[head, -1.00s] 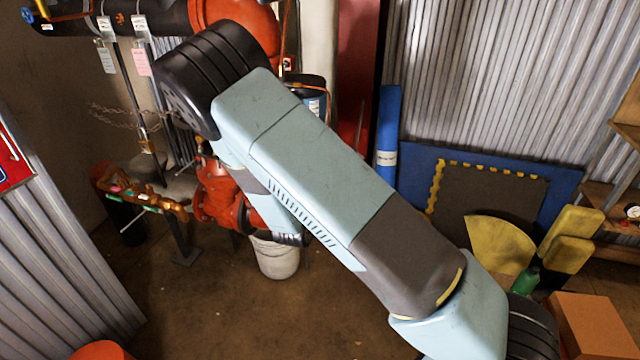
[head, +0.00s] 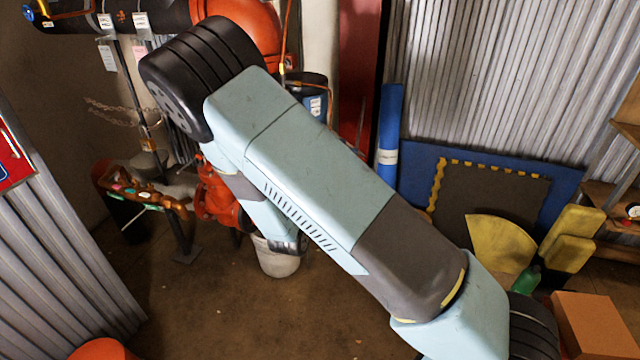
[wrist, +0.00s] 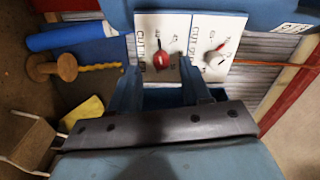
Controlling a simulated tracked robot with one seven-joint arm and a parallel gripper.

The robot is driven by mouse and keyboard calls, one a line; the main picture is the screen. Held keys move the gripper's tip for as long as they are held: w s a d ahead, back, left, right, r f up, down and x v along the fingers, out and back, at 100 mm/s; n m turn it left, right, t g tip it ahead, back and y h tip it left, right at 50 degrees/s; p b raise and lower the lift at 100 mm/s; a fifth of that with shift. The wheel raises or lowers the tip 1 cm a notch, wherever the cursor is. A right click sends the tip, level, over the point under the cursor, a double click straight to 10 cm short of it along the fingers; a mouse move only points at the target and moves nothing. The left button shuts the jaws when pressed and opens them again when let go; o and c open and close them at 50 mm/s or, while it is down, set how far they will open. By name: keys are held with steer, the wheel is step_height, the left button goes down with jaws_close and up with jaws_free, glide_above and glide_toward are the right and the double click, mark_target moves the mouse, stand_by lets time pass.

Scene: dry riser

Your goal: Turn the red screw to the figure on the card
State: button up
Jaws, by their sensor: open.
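In the wrist view, a red screw (wrist: 161,60) with a pointed tip sits on a white plate (wrist: 150,24) with dark lettering and scale marks too small to read. My gripper (wrist: 158,68) is open, with its two blue fingers on either side of the red screw; I cannot tell whether they touch it. A second white plate (wrist: 232,28) to the right carries a pale knob (wrist: 213,58) with a red part. In the head view my gripper and the screw are hidden behind my arm. I cannot make out which card bears the figure; a white tag (head: 107,57) hangs at upper left.
Dark pipework with a red fitting (head: 250,28) runs along the top. A red valve (head: 218,200), a white bucket (head: 275,258) and a dark stand are close behind my arm. A blue roll (head: 389,130) stands at the corrugated wall. The floor at lower middle is clear.

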steer(key=v, duration=1)
steer(key=shift+s, duration=0.35)
steer(key=shift+a, duration=0.15)
